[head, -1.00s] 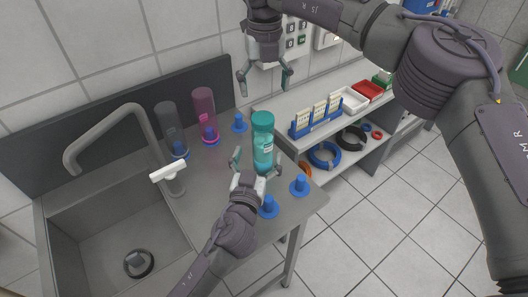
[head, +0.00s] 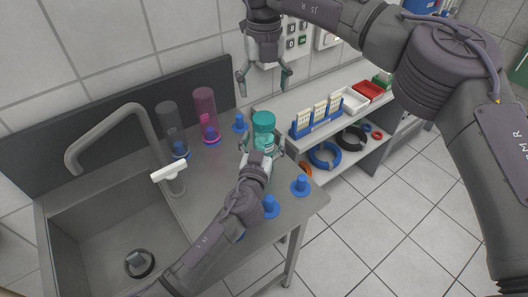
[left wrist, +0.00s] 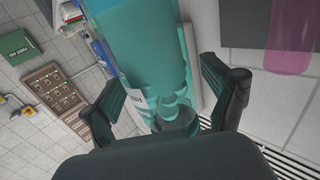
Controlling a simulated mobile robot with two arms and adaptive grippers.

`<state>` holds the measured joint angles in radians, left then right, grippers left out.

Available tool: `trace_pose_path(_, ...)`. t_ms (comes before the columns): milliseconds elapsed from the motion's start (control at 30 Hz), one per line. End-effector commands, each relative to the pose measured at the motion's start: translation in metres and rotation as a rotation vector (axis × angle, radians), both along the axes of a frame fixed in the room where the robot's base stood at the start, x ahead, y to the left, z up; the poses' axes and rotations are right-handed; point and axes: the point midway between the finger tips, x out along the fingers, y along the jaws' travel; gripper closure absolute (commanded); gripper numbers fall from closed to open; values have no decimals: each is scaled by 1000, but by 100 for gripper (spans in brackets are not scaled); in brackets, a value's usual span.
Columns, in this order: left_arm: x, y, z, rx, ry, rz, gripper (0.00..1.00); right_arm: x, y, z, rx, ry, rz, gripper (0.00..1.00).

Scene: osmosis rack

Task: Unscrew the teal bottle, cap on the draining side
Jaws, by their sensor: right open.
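The teal bottle (head: 264,123) stands upright on the metal counter, its rounded top visible in the head view. Its lower part is hidden behind my left gripper (head: 262,160). In the left wrist view the bottle (left wrist: 150,55) rises between the two fingers of this gripper (left wrist: 170,108). The fingers are spread on either side of it, with a gap visible at the right finger; contact at the left finger is unclear. My right gripper (head: 265,84) is open and empty, pointing down, above and behind the bottle. I cannot make out a separate cap.
A grey bottle (head: 168,122) and a pink bottle (head: 206,105) stand over blue pegs at the back. Bare blue pegs (head: 300,185) stand around the counter. The sink (head: 90,245) and faucet (head: 105,112) are left; a shelf bench (head: 275,115) is right.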

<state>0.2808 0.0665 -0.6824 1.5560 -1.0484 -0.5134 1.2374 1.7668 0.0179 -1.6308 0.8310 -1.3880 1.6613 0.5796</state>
Motion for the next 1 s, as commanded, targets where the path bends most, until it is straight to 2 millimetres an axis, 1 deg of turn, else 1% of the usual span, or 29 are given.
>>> trace_pose_path(33, 0, 0, 0, 0, 0, 0, 27, 0, 0, 0, 0, 0, 0, 15)
trace_pose_path(67, 0, 0, 0, 0, 0, 0, 32, 0, 0, 0, 0, 0, 0, 15)
trace_pose_path(100, 0, 0, 0, 0, 0, 0, 39, 0, 0, 0, 0, 0, 0, 15)
trace_pose_path(467, 0, 0, 0, 0, 0, 0, 99, 0, 0, 0, 0, 0, 0, 15)
trace_pose_path(500, 0, 0, 0, 0, 0, 0, 100, 0, 0, 0, 0, 0, 0, 15)
trace_pose_path(633, 0, 0, 0, 0, 0, 0, 100, 0, 0, 0, 0, 0, -28, 15)
trace_pose_path(733, 0, 0, 0, 0, 0, 0, 100, 0, 0, 0, 0, 0, -122, 15)
trace_pose_path(867, 0, 0, 0, 0, -1, 0, 100, 0, 0, 0, 0, 1, -362, 15)
trace_pose_path(1000, 0, 0, 0, 0, -1, 0, 100, 0, 0, 0, 0, 2, -700, 15)
